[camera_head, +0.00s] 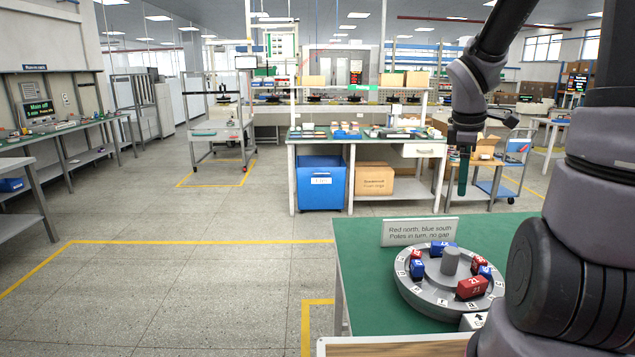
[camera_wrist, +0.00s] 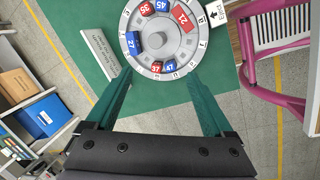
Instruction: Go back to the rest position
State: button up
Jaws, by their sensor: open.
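My gripper (camera_head: 463,178) hangs above and behind the green table in the head view, its green fingers pointing down. In the wrist view my gripper (camera_wrist: 156,78) shows its two fingers wide apart with nothing between them. The round grey hub (camera_head: 449,284) lies on the table below, clear of the fingers; it also shows in the wrist view (camera_wrist: 188,50). Several red and blue numbered magnet blocks sit around its ring, among them red 21 (camera_head: 472,287), blue 27 (camera_wrist: 132,43) and blue 47 (camera_wrist: 170,66). A bare stretch of ring shows.
A sign (camera_head: 420,231) reading "Red north, blue south" stands behind the hub on the green table (camera_head: 372,275). A pink-framed chair (camera_wrist: 265,95) is beside the table. A workbench (camera_head: 320,140) with a blue bin (camera_head: 320,184) stands farther back. Open floor lies left.

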jog(key=s+a+r+m+t+y, duration=0.2)
jog(key=s+a+r+m, duration=0.2)
jog(key=s+r+m, duration=0.3)
jog(key=s+a+r+m+t+y, duration=0.1)
jog(key=s+a+r+m+t, duration=0.2)
jog(key=s+a+r+m, duration=0.2)
notch_tip(320, 180, up, 3)
jog(key=s+m, duration=0.2)
jog(key=m, duration=0.2)
jog(key=shift+a+y, duration=0.2)
jog(key=shift+y, duration=0.2)
jog(key=shift+r, duration=0.1)
